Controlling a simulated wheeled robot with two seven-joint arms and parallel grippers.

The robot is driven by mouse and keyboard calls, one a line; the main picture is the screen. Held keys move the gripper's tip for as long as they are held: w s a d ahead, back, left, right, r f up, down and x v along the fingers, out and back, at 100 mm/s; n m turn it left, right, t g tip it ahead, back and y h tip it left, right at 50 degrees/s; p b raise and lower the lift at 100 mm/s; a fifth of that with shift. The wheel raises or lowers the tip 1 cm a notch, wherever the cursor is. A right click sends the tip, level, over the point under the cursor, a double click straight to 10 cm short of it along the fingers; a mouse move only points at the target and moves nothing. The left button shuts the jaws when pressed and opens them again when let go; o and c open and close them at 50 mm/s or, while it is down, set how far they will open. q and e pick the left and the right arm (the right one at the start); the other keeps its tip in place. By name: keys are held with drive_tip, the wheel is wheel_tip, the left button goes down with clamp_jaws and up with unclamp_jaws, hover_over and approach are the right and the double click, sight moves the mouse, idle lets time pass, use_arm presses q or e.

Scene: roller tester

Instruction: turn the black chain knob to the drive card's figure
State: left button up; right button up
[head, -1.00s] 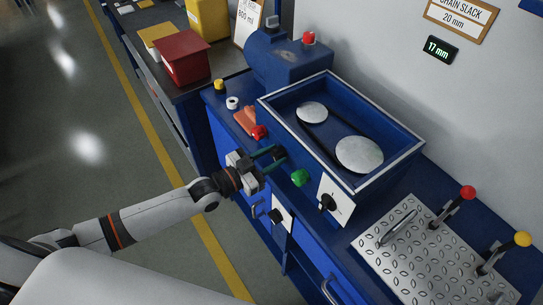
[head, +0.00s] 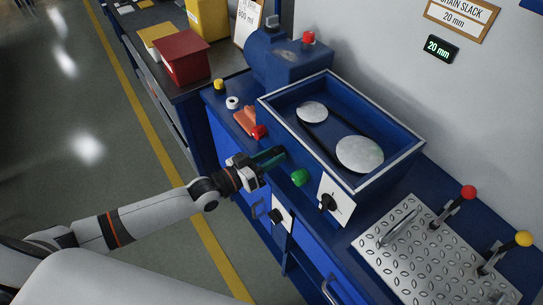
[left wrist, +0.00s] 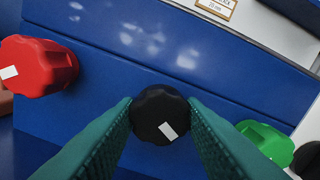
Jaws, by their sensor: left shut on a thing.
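The black chain knob (left wrist: 158,114) shows in the left wrist view between the two green fingers of my left gripper (left wrist: 160,125), which is shut on it. A white mark sits on the knob's lower right face. In the head view my left gripper (head: 270,158) is at the front of the blue tester and largely hides the knob. The drive card (head: 461,14) on the wall reads "CHAIN SLACK 20 mm". The small display (head: 439,48) below it reads 20 mm. My right gripper is not in view.
A red knob (left wrist: 38,70) is left of the black knob and a green knob (left wrist: 264,143) is right of it. A black switch on a white plate (head: 328,202) is further right. The open blue box (head: 400,160) holds two discs joined by a chain.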

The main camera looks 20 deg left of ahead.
use_arm(q)
drive_tip(key=o, duration=1)
drive_tip(key=shift+a, duration=0.1)
drive_tip(key=shift+b+v, duration=0.9)
drive_tip(key=shift+v, duration=5.1)
